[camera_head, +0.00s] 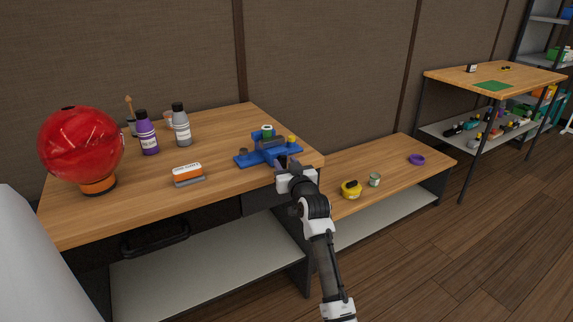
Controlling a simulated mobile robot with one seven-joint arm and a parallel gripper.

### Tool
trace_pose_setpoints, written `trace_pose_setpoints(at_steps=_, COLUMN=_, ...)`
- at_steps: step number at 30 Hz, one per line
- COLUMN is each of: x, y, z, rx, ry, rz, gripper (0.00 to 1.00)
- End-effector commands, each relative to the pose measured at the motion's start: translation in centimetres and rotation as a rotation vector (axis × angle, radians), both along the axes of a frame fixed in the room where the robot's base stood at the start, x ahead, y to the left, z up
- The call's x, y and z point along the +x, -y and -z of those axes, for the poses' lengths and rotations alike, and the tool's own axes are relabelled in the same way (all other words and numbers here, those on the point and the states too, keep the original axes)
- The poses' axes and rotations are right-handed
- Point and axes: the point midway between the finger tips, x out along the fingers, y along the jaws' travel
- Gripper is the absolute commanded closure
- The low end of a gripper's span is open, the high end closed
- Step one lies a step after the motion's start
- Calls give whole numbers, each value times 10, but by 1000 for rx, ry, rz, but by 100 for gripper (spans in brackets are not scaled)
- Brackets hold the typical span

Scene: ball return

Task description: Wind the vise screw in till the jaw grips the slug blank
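The blue vise (256,158) sits near the right end of the wooden workbench. A greyish block shows at its middle. A small green-and-white piece (267,131) shows at its back, and a small yellow piece (291,139) at its right. I cannot tell which part is the slug blank, nor how the jaw stands to it. My gripper (284,164) is at the vise's front right side, over the bench's front edge, and hides part of the vise and its screw. The fingers are too small to tell if they are open, shut or touching.
A red globe (80,145), a purple bottle (147,134), a grey bottle (181,126) and an orange-and-white block (187,174) stand on the workbench (222,182) left of the vise. A lower bench (398,170) at right holds a yellow container (351,189), a small jar (375,179) and a purple ring (417,159).

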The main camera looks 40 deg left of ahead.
Motion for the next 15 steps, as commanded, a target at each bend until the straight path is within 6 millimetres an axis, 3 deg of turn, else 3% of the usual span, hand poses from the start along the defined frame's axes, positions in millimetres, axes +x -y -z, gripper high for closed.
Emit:
trace_pose_setpoints(at_steps=5, x=0, y=0, z=0, rx=0, ry=0, rz=0, gripper=63)
trace_pose_setpoints(at_steps=13, x=0, y=0, z=0, rx=0, ry=0, rz=0, gripper=99)
trace_pose_setpoints(at_steps=15, x=0, y=0, z=0, rx=0, ry=0, rz=0, gripper=100)
